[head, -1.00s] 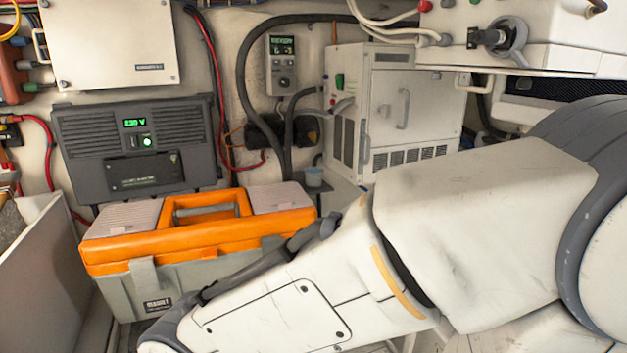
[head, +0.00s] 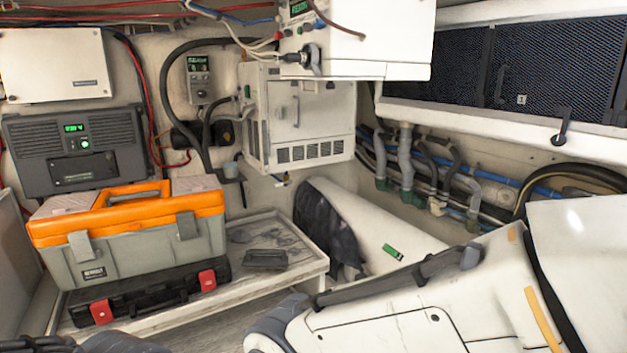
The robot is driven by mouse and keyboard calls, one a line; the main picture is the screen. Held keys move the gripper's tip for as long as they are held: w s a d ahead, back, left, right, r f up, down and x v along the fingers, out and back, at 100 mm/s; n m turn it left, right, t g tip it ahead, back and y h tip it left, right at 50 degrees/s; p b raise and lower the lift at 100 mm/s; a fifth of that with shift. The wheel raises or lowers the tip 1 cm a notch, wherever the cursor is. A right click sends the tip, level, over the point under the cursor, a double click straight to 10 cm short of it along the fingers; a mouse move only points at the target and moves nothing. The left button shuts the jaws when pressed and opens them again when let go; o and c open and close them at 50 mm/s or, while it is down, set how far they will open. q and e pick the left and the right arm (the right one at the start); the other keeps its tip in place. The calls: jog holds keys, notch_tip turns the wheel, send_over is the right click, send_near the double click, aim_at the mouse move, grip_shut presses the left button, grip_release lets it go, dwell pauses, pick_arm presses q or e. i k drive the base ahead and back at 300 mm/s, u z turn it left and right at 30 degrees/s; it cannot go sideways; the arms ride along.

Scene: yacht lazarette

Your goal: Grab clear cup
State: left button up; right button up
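A small clear, bluish cup (head: 231,169) sits in a dark holder on the back wall, below the hoses and left of the white cabinet. It appears upright, but it is too small to see inside. My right arm crosses the lower right of the head view, well in front of the cup. Its gripper is outside the picture. Dark parts at the bottom left edge may be my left arm; no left gripper fingers show.
An orange and grey toolbox (head: 140,245) stands on a black case with red latches (head: 150,298) on a white shelf (head: 300,262), left of and below the cup. A small black tray (head: 265,259) lies on the shelf. A white cabinet (head: 305,120) stands right of the cup.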

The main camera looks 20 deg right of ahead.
aim_at(230, 170)
jog(key=u, duration=0.45)
jog(key=k, duration=0.15)
jog(key=z, duration=1.35)
jog(key=i, duration=0.75)
jog(key=u, duration=0.2)
